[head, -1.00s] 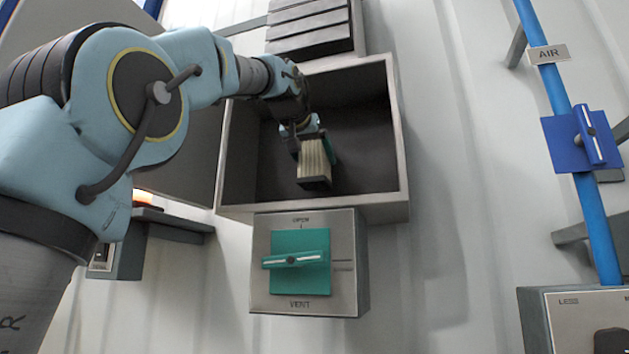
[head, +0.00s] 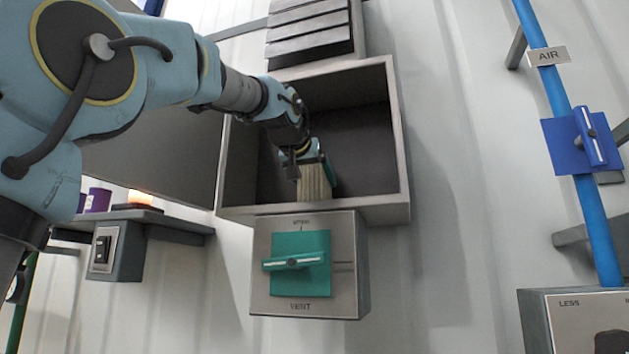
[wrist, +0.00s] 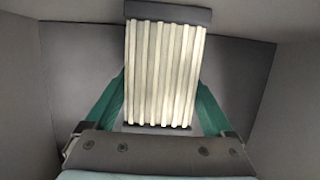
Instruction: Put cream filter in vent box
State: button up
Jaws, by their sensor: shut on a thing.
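The cream filter (head: 315,182) is a pleated block with dark end caps. It is inside the open vent box (head: 403,150), low in the opening near the front lip in the head view. My gripper (head: 305,165) is shut on the filter. In the wrist view, the green fingers of my gripper (wrist: 162,105) hold the cream filter (wrist: 163,70) from both sides, with the grey box walls around it. Part of the filter is hidden behind my gripper in the head view. I cannot tell if the filter touches the box floor.
Below the box is a panel marked VENT with a green handle (head: 293,261) set crosswise. A louvred cover (head: 308,30) is above the box. At right is a blue pipe with a blue valve (head: 585,138). A shelf (head: 165,220) with a glowing item is at left.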

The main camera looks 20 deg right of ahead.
jog(key=o, duration=1.2)
jog(key=shift+o, duration=0.2)
jog(key=shift+r, duration=0.1)
jog(key=shift+s+a, duration=0.2)
jog(key=b+v, duration=0.4)
jog(key=v, duration=0.7)
jog(key=shift+s+b, duration=0.2)
jog(key=shift+b, duration=0.1)
jog(key=shift+a+r, duration=0.1)
jog(key=shift+r, duration=0.05)
